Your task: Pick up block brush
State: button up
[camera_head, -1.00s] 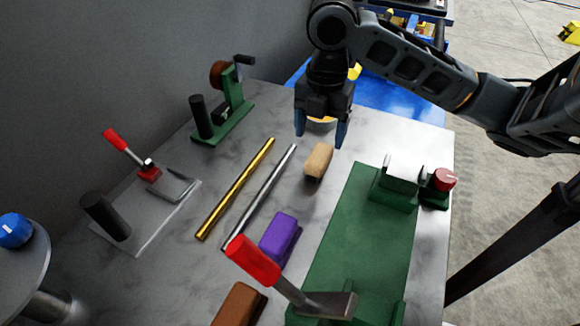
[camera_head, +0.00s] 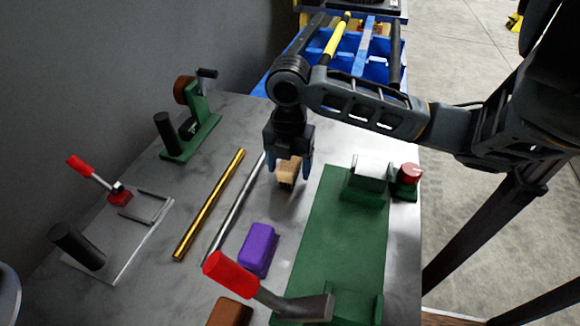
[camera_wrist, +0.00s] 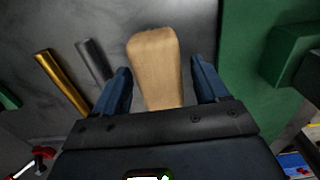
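The block brush, which I take to be the tan wooden block (camera_head: 288,174), lies on the grey table right of the silver rod. In the wrist view the tan block (camera_wrist: 156,66) stands between my two blue fingers, its near end partly hidden by the gripper body. My gripper (camera_head: 287,172) is low over the block with one finger on each side. In the wrist view my gripper (camera_wrist: 162,82) is open, with a gap between each finger and the block. Whether the block has bristles underneath cannot be seen.
A silver rod (camera_head: 235,205) and a gold rod (camera_head: 210,204) lie left of the block. A purple block (camera_head: 258,248) and a brown block (camera_head: 230,312) lie nearer. A green fixture (camera_head: 335,230) is close on the right. A green stand (camera_head: 195,135) is at the back left.

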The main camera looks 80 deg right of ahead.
jog(key=c, duration=1)
jog(key=shift+o, duration=0.2)
jog(key=shift+r, duration=0.15)
